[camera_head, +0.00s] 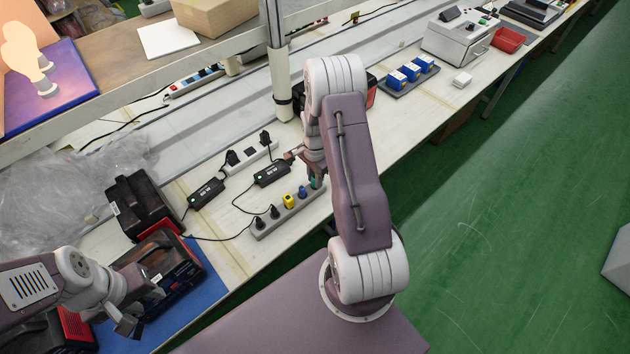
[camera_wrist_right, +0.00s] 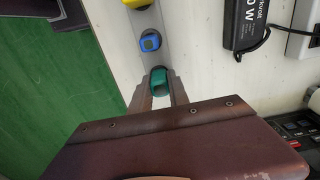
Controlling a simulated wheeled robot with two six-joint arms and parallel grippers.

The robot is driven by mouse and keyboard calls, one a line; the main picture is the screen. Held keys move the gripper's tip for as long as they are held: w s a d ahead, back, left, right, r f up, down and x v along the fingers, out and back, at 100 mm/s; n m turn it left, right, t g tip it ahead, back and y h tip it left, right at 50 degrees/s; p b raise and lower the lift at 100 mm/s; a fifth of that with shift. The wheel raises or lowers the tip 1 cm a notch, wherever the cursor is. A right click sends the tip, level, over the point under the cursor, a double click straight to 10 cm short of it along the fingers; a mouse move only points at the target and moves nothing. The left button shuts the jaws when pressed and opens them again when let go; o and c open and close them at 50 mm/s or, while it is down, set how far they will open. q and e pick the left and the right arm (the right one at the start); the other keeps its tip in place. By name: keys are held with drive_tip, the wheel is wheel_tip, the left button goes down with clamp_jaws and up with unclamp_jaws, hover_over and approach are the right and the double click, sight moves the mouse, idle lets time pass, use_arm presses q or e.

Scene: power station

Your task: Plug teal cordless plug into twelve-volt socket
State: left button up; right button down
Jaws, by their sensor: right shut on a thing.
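The teal plug (camera_wrist_right: 158,80) sits between the two fingers of my right gripper (camera_wrist_right: 158,90) in the right wrist view, and the fingers are shut on it. In the head view the teal plug (camera_head: 315,183) shows at the right end of a grey socket strip (camera_head: 275,228), below my right gripper (camera_head: 314,172). I cannot tell whether it is seated in the strip or just above it. Socket labels are too small to read. My left gripper (camera_head: 138,312) is open and empty over the blue mat at the lower left.
The strip also holds a blue plug (camera_head: 302,192), a yellow plug (camera_head: 288,201) and two black plugs. Black adapters (camera_head: 271,174) and a white strip (camera_head: 250,157) lie behind. A black and red case (camera_head: 142,205) stands left. A post (camera_head: 281,75) rises behind my right arm.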

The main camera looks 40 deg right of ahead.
drive_tip(key=shift+r+p, duration=2.45)
drive_tip(key=shift+r, duration=0.55)
